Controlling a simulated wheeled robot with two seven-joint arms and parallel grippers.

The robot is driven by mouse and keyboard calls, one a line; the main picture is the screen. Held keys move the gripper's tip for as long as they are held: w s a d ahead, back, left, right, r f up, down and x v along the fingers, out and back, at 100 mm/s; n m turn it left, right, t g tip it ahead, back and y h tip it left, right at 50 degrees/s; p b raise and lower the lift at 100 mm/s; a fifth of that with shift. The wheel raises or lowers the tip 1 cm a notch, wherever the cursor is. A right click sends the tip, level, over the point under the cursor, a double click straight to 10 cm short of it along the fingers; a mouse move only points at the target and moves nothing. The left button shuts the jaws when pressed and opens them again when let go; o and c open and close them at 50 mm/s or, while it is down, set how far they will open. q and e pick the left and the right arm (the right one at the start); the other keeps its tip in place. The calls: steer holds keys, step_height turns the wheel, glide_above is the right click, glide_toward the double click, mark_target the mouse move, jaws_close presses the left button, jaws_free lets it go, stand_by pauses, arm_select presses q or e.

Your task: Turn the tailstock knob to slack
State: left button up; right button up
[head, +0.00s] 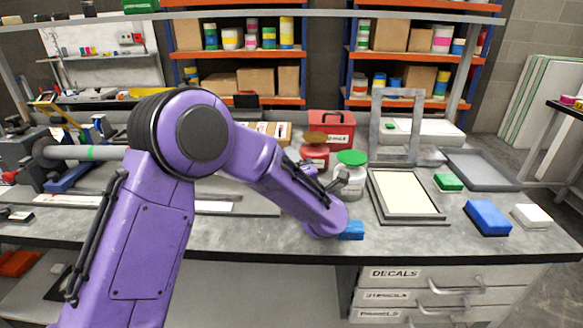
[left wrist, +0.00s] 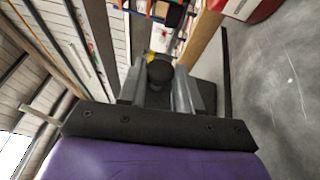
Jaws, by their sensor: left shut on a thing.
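A dark, rounded knob (left wrist: 160,73) shows in the left wrist view; I take it for the tailstock knob. My left gripper (left wrist: 159,90) has its two grey fingers on either side of it and is shut on it. The knob's setting cannot be read. In the head view my purple left arm reaches across the bench and hides the knob and most of that hand. A round bar with a green band (head: 92,153) runs from the machine (head: 35,155) at the left towards behind my arm. My right gripper is not in view.
A green-lidded jar (head: 351,180), a red jar (head: 315,153) and a red box (head: 331,128) stand close beyond my forearm. A framed screen (head: 408,215), a blue block (head: 487,216) and a grey tray (head: 481,183) lie to the right. The front bench strip is mostly clear.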

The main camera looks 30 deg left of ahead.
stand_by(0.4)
arm_select(q)
steer(key=o, duration=1)
steer(key=shift+w, duration=0.1)
steer(key=shift+o, duration=0.2)
steer(key=b+v, duration=0.1)
steer(key=v, duration=0.9)
steer(key=shift+d+b, duration=0.2)
steer(key=shift+b, duration=0.2)
